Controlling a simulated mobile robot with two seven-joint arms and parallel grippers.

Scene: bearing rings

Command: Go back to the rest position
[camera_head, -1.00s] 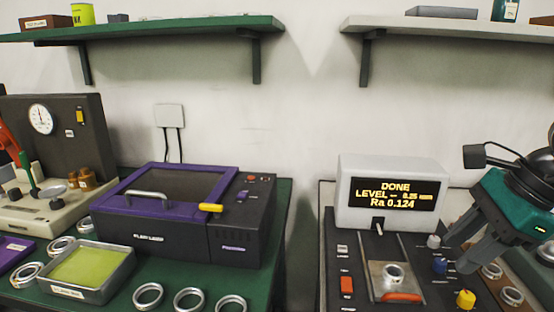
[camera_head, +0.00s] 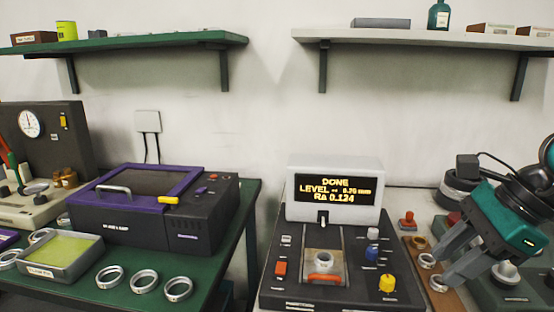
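My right gripper (camera_head: 447,268), dark grey fingers on a teal body, is at the right in the head view. Its two fingers are spread with a gap between them and nothing in it. It hangs to the right of the measuring device, above a brown strip with rings. My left gripper is not in view. The measuring device (camera_head: 300,268) has a white display box (camera_head: 334,212) reading DONE and Ra 0.124. A metal ring (camera_head: 323,261) sits on its plate, behind a red-orange handle.
A purple and black machine (camera_head: 190,212) stands on the green table at left. Three rings lie in front of it, beside a tray with a yellow-green pad (camera_head: 50,247). Two wall shelves (camera_head: 120,41) hang above. A gap separates the two tables.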

